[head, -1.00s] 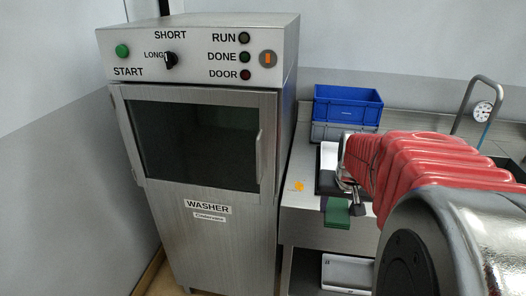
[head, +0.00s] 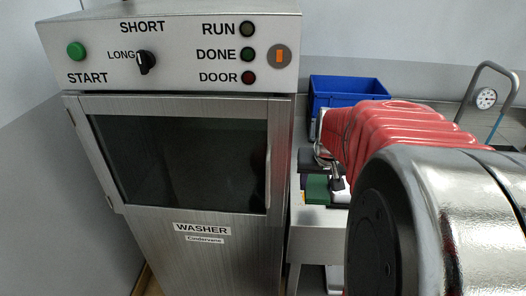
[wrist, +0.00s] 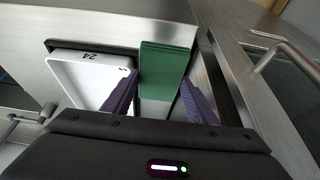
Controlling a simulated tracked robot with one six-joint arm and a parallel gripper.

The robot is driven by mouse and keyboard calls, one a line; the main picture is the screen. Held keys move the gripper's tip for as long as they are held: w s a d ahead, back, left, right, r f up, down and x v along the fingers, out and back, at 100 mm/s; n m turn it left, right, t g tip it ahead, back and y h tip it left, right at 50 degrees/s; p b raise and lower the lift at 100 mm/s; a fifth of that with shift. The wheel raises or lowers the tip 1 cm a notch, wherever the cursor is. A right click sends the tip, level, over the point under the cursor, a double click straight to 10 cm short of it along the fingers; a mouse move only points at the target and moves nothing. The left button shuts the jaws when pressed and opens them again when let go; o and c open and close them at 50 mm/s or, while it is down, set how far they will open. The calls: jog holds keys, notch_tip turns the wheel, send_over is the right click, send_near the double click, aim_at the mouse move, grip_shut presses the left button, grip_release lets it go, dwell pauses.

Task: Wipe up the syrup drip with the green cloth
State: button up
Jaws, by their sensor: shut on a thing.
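The folded green cloth (head: 318,189) is in my gripper, over the left end of the steel counter, close beside the washer's right side in the head view. In the wrist view the cloth (wrist: 166,72) lies between the two purple fingers of my gripper (wrist: 160,88), which is shut on it. My arm hides much of the gripper in the head view. I cannot make out the orange syrup drip in either current view. I cannot tell whether the cloth touches the counter top.
The steel washer (head: 185,255), its door closed, stands left of the counter. A blue crate (head: 345,90) is at the back of the counter. A white tray marked 24 (wrist: 88,72) lies left of the cloth in the wrist view. A gauge (head: 485,98) is at far right.

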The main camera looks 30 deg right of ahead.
jog(key=shift+w+a, duration=0.1)
jog(key=shift+w, duration=0.15)
jog(key=shift+f, duration=0.1)
jog(key=shift+f, duration=2.35)
